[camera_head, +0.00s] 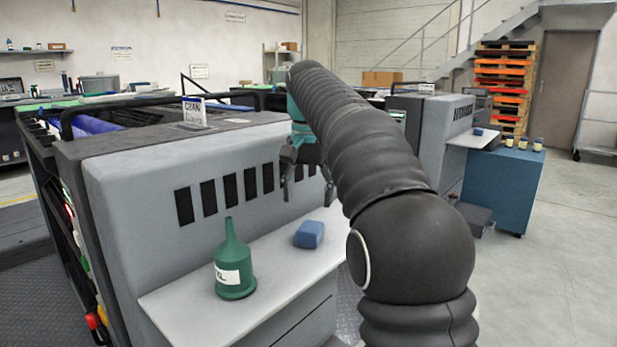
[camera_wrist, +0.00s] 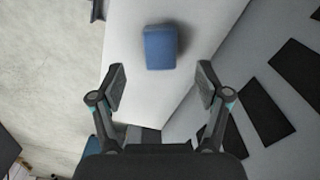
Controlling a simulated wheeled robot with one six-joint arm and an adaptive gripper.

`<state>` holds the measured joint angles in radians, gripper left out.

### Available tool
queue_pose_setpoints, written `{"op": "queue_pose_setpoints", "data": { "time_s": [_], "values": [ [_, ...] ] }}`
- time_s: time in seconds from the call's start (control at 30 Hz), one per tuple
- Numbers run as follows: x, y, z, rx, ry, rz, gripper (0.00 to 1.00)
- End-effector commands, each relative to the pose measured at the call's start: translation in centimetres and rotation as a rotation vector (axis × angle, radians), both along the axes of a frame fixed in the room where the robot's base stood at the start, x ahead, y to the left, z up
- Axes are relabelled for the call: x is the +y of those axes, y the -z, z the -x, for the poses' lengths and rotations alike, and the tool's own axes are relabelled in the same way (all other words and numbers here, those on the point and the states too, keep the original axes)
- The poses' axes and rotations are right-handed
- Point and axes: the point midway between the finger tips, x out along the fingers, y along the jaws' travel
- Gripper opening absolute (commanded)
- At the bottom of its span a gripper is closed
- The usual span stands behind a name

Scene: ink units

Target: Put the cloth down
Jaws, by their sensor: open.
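The cloth (camera_head: 309,234) is a small folded blue block lying on the light shelf (camera_head: 190,305) on the front of the grey machine. In the wrist view the cloth (camera_wrist: 160,47) lies on the pale shelf surface, beyond the fingertips and roughly centred between them. My gripper (camera_head: 306,185) is above the shelf, apart from the cloth. In the wrist view my gripper (camera_wrist: 161,88) has its two fingers spread wide with nothing between them.
A green long-necked bottle (camera_head: 234,268) with a white label stands on the shelf to the left of the cloth. The grey machine's slotted front (camera_head: 130,200) rises behind the shelf. A second machine and a blue cabinet (camera_head: 505,190) stand to the right, with open floor beyond.

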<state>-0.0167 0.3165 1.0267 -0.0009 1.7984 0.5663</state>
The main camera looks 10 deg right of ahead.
Motion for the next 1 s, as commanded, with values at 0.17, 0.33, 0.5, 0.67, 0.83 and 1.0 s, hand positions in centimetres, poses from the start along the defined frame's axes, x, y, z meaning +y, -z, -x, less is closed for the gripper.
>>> {"op": "queue_pose_setpoints", "data": {
  "time_s": [0.17, 0.33, 0.5, 0.67, 0.83, 1.0],
  "values": [
    [0.0, -1.9, -0.1, -0.001, 0.000, 0.001, 0.76],
    [0.0, -2.7, 0.0, 0.001, 0.000, -0.001, 0.76],
    [0.0, -2.9, 0.0, 0.001, 0.000, 0.000, 0.76],
    [0.0, -3.0, 0.5, -0.009, -0.010, -0.001, 0.76],
    [-0.1, -3.0, 3.3, -0.059, -0.064, 0.001, 0.76],
    [-0.3, -1.8, 7.8, -0.137, -0.152, 0.009, 0.76]
  ]
}}
